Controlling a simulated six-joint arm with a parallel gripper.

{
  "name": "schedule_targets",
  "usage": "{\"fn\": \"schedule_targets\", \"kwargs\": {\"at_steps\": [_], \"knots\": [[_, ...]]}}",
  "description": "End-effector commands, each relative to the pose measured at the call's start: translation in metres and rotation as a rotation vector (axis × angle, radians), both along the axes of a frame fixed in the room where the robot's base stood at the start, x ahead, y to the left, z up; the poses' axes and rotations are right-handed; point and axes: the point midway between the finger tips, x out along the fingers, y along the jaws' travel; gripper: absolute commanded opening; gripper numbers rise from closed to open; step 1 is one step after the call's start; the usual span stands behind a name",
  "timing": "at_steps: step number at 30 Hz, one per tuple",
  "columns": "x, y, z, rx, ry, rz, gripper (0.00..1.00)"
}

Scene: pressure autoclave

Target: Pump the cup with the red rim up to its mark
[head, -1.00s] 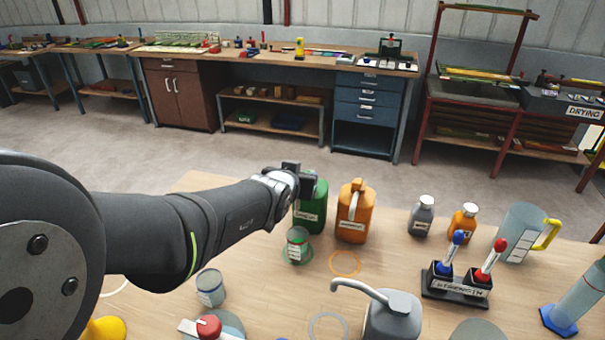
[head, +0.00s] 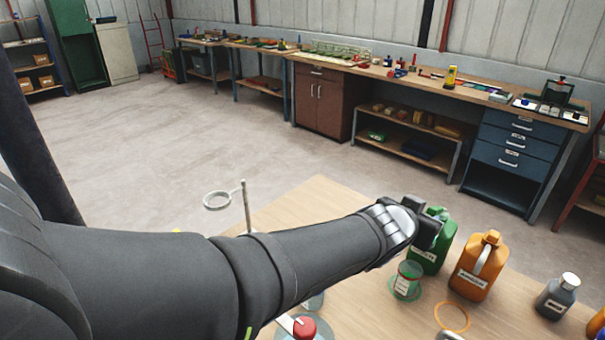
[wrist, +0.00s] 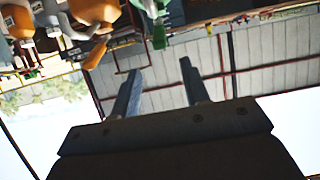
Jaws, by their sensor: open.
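A small clear cup (head: 407,282) with a white label and some red near its top stands on a green ring on the table. I cannot make out its mark or whether the red is its rim. My gripper (head: 428,220) is above and behind this cup, in front of the green jug (head: 438,250), and touches nothing that I can see. In the wrist view my gripper (wrist: 160,68) has its two fingers apart with nothing between them. The pump bottle is outside the head view now.
An orange jug (head: 480,265) and a grey bottle (head: 556,298) stand to the right. An empty orange ring (head: 452,317) lies in front of the orange jug. A red knob (head: 304,327) is at the bottom edge.

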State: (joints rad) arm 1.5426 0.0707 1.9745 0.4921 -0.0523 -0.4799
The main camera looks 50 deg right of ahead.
Motion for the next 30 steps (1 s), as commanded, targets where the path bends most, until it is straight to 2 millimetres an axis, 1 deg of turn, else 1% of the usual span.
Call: {"fn": "schedule_targets", "kwargs": {"at_steps": [5,8,13,17,20,23,27,30], "knots": [[0.002,-0.002,0.002,0.006,-0.004,0.007,0.42],[0.008,-0.011,0.008,0.037,-0.016,0.037,0.42],[0.026,-0.032,0.029,0.167,-0.045,0.119,0.42],[0.033,-0.042,0.047,0.298,-0.050,0.154,0.42],[0.031,-0.045,0.063,0.403,-0.043,0.155,0.42],[0.026,-0.043,0.079,0.509,-0.031,0.133,0.42],[0.014,-0.037,0.100,0.635,-0.015,0.077,0.42],[0.006,-0.031,0.111,0.697,-0.005,0.037,0.42]]}}
